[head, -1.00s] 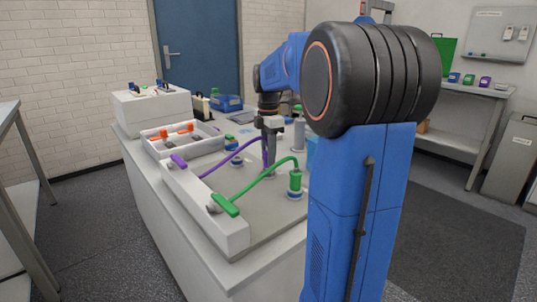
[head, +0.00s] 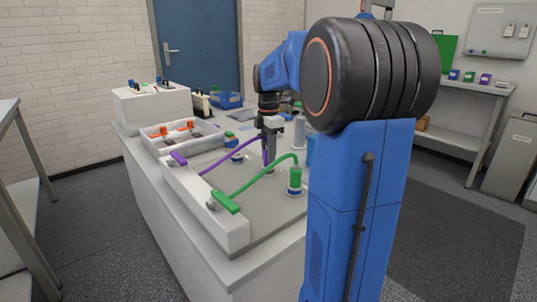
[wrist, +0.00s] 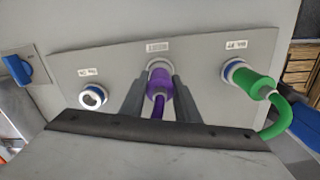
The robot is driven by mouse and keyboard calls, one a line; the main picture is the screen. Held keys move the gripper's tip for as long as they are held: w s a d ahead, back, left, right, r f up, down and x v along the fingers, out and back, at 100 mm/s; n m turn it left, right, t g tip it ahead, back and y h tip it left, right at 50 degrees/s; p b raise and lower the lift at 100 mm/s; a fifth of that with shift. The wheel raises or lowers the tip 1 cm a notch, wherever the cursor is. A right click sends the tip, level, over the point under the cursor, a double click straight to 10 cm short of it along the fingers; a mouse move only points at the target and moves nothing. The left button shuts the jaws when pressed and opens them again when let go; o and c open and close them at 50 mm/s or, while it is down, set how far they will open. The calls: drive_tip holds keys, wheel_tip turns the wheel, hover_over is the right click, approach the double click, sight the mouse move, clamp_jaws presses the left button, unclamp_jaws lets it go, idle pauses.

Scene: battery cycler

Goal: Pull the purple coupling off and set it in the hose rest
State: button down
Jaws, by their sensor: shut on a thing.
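The purple coupling (wrist: 159,84) sits at the middle port of a grey panel in the wrist view, with a pale ring showing just behind it. Its purple hose (head: 222,154) arches left in the head view. My gripper (wrist: 160,92) has one finger on each side of the coupling and is shut on it. In the head view my gripper (head: 269,152) points down over the grey plate and mostly hides the coupling. I cannot tell whether the coupling is fully seated. An empty blue-ringed socket (wrist: 92,97) is left of it; its label is too small to read, so I cannot confirm the hose rest.
A green coupling (wrist: 262,86) with a green hose is right of the purple one. A tray (head: 160,142) with orange items is behind. A blue knob (wrist: 37,68) is far left.

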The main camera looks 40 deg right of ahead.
drive_tip(key=shift+f, duration=0.15)
drive_tip(key=c, duration=0.9)
unclamp_jaws()
wheel_tip(320, 180, up, 18)
drive_tip(key=shift+f, duration=0.25)
